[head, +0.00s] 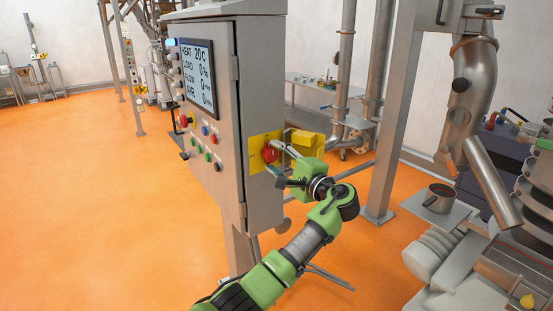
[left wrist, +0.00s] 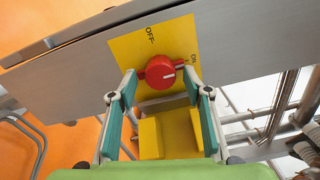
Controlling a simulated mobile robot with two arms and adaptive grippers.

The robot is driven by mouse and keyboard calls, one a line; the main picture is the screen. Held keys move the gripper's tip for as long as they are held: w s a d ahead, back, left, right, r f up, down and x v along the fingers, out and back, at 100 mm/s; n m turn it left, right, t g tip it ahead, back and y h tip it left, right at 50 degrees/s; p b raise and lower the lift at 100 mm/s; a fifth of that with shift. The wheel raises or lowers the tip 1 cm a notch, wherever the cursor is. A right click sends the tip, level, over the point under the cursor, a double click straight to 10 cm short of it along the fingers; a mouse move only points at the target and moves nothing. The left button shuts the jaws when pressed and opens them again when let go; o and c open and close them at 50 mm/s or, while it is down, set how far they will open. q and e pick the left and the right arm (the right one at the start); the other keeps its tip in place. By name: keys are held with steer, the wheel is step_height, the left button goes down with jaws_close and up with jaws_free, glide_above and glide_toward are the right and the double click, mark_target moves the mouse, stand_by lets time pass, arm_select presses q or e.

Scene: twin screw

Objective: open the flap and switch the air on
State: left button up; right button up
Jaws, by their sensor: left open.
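A red knob (left wrist: 160,72) sits on a yellow plate (left wrist: 178,38) marked OFF and ON. Its white mark points right, toward the ON side. In the head view the knob (head: 270,152) is on the side of the grey cabinet. The yellow flap (left wrist: 152,138) stands open, swung away from the knob; the head view shows the flap (head: 308,142) jutting out beside the plate. My left gripper (head: 278,163) is open, its fingertips on either side of the knob in the left wrist view (left wrist: 160,84). I cannot tell whether they touch it. My right gripper is out of view.
The grey cabinet (head: 222,190) carries a display (head: 197,74) reading HEAT 20C, with AIR apparently at 0, and several coloured buttons. A metal post (head: 392,130) and pipes stand to the right. Machinery with a metal cup (head: 438,198) fills the far right. Orange floor at left is clear.

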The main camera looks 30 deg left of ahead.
arm_select(q)
steer(key=v, duration=1.2)
steer(key=shift+w+f, duration=0.1)
steer(key=shift+f, duration=0.05)
